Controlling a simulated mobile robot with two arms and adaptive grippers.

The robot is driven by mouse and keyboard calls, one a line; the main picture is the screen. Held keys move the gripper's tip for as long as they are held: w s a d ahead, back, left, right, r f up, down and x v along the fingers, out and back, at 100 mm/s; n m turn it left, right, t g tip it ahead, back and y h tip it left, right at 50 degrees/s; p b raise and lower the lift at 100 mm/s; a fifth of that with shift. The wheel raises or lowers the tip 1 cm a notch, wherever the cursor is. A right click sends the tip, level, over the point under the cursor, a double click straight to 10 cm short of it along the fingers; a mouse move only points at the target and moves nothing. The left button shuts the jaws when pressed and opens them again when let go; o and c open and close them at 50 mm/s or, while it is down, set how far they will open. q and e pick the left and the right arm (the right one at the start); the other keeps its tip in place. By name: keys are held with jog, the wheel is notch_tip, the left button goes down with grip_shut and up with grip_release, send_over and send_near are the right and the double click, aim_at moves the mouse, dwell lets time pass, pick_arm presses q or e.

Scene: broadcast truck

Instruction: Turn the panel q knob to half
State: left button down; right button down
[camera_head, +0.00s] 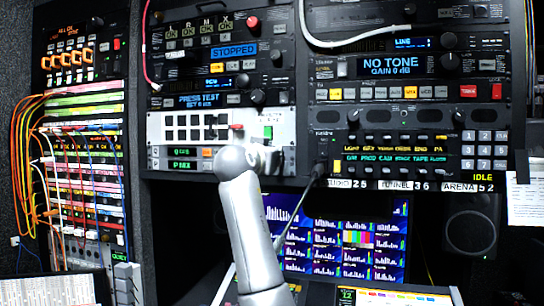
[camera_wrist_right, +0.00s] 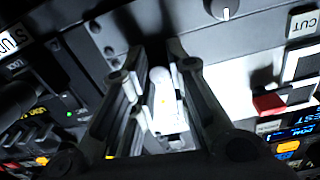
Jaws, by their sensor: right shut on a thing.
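My right gripper (camera_wrist_right: 157,100) is shut on a pale, rounded, knob-like piece (camera_wrist_right: 160,82) on the panel. Whether this piece is the q knob, and where it points, I cannot tell. In the head view my arm reaches up to the right end of the white switcher panel (camera_head: 223,120) and its wrist hides the fingers and the piece. The green Q display (camera_head: 183,152) is on the strip just below that panel's buttons, left of my wrist. My left gripper is not in view.
A grey knob (camera_wrist_right: 225,8) with a white mark is near the wrist view's top edge. A red lever or button (camera_wrist_right: 269,104) is close on the right. The keypad unit (camera_head: 400,150) stands right of my arm, with a dark cable (camera_head: 297,205) hanging beside it.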

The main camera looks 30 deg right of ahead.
jog(key=shift+w+f+m, duration=0.15)
jog(key=shift+f+m, duration=0.2)
jog(key=shift+m, duration=0.05)
jog(key=c, duration=1.7)
grip_release()
jog(key=shift+c, duration=0.2)
jog(key=o, duration=0.4)
jog(key=shift+a+r, duration=0.1)
jog(key=shift+r, duration=0.1)
jog(key=shift+s, duration=0.2)
jog(key=v, duration=1.1)
jog(key=shift+s+a, duration=0.15)
jog(key=shift+a, duration=0.25)
